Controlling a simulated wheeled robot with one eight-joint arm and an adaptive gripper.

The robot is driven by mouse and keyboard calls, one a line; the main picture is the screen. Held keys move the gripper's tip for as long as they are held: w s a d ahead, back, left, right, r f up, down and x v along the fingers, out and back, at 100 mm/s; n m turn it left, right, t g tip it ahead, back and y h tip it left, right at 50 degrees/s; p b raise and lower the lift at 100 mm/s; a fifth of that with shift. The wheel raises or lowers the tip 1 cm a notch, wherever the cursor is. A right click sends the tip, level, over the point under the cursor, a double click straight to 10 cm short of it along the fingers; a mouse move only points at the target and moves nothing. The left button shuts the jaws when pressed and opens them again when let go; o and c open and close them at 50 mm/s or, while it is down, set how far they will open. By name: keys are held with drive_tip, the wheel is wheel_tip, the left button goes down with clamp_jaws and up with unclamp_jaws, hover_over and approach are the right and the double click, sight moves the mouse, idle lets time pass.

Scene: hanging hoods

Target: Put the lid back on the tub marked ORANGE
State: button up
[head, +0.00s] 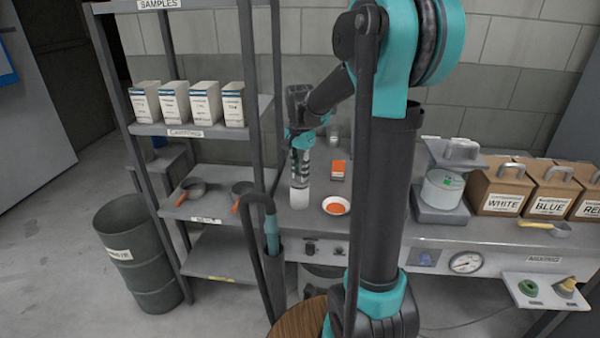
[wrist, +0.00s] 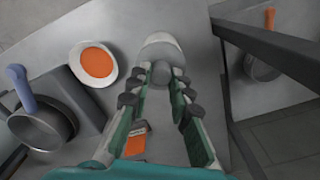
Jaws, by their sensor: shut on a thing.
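My gripper (head: 300,160) points down over the bench, shut on a pale round thing (head: 299,197). In the wrist view this pale thing (wrist: 161,46) shows beyond the fingertips (wrist: 164,78), with a grey knob-like part between them. I cannot tell whether it is a lid, or whether it touches the bench. A white dish of orange stuff (head: 336,206) lies to its right; the dish also shows in the wrist view (wrist: 110,60). A small orange and white box (head: 338,171) stands behind the dish. No tub with a readable ORANGE mark shows.
Brown boxes marked WHITE (head: 503,190), BLUE (head: 550,190) and RED stand at the right. A white round tub with a green mark (head: 441,190) sits on a grey stand. A shelf rack (head: 185,130) with pans and cartons stands left. My arm hides part of the bench.

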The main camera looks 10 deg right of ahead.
idle(0.4)
drive_tip(key=o, duration=0.9)
drive_tip(key=shift+o, duration=0.2)
drive_tip(key=o, duration=0.4)
drive_tip(key=shift+r, duration=0.1)
drive_tip(key=shift+r, duration=3.4)
clamp_jaws()
